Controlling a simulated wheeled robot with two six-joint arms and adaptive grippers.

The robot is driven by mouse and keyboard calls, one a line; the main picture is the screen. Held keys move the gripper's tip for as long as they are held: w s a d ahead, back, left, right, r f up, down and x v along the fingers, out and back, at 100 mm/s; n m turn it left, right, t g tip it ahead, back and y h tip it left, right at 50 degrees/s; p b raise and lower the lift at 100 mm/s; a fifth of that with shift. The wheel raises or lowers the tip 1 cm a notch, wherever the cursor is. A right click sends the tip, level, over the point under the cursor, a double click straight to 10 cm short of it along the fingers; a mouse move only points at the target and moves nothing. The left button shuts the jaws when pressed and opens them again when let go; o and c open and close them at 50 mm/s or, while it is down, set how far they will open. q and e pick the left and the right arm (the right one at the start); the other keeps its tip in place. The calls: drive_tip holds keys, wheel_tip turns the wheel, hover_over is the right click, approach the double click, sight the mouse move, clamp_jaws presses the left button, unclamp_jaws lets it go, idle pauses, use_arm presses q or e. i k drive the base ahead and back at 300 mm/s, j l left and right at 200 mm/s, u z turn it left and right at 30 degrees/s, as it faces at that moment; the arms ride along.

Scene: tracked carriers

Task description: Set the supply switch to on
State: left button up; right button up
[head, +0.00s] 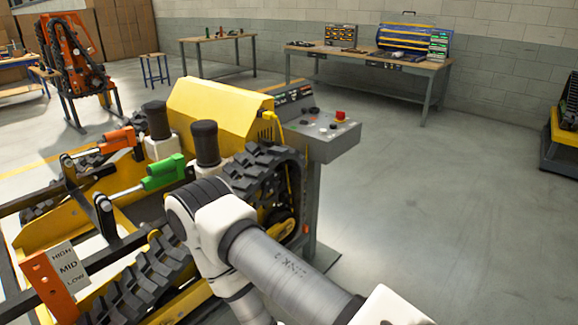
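A grey control box (325,142) stands on a post at the right end of the yellow tracked carrier. Its sloped top carries a red knob or button (340,116) and several small dark and red controls. I cannot tell which of them is the supply switch or how it is set. A dark upright panel with small coloured marks (293,92) rises at its back left. My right arm reaches in from the lower right, and its bend is in front of the carrier, below and left of the box. Neither of my grippers shows.
The carrier has a yellow housing (215,105), black tracks (270,170), and green (163,173) and orange (117,140) linkages. A HIGH/MID/LOW plate (69,268) stands at lower left. Workbenches (370,64) line the back wall. Floor right of the box is clear.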

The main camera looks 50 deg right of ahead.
sight(341, 114)
drive_tip(key=z, duration=1.75)
drive_tip(key=i+l, duration=0.1)
